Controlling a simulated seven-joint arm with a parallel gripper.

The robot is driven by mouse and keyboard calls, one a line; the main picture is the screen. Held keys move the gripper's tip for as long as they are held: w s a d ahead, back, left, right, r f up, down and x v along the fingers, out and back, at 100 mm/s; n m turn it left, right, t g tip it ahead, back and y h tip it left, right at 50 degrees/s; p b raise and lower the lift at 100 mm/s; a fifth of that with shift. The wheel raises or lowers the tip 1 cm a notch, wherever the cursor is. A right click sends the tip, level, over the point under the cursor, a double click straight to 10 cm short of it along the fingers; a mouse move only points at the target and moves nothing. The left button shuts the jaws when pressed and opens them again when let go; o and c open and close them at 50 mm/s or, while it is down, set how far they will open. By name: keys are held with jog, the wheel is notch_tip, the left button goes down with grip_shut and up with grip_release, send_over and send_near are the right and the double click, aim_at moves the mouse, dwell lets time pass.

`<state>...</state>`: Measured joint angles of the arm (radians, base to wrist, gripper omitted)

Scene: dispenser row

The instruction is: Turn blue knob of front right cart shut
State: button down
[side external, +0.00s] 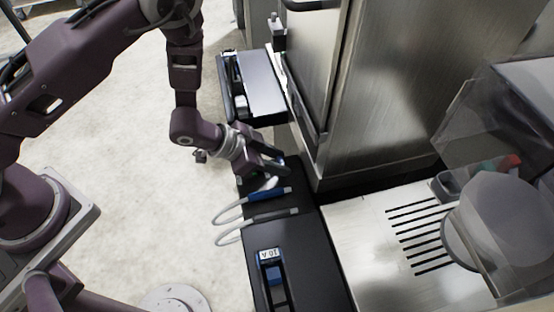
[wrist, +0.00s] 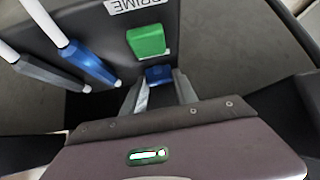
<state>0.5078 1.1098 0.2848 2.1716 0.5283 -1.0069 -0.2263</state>
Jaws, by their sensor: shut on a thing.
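My gripper (side external: 272,168) reaches down to the top of a black cart unit (side external: 262,232) in the side view. In the wrist view my gripper's fingers (wrist: 161,88) are closed about a small blue knob (wrist: 158,74), which shows between their tips. The fingers hide most of the knob, so its turn angle cannot be told. A green block (wrist: 147,41) sits just beyond the knob, below a white label (wrist: 134,4) reading PRIME.
A blue connector (side external: 268,194) and a grey connector (side external: 277,214) with pale hoses lie close to my gripper. A steel cabinet (side external: 385,95) stands right behind it. Another black unit (side external: 262,85) is farther back. Open floor lies to the left.

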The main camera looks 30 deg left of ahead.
jog(key=shift+m, duration=0.3)
jog(key=c, duration=1)
grip_release()
jog(key=shift+o, duration=0.2)
jog(key=v, duration=0.7)
jog(key=shift+a+r, duration=0.1)
jog(key=shift+w, duration=0.1)
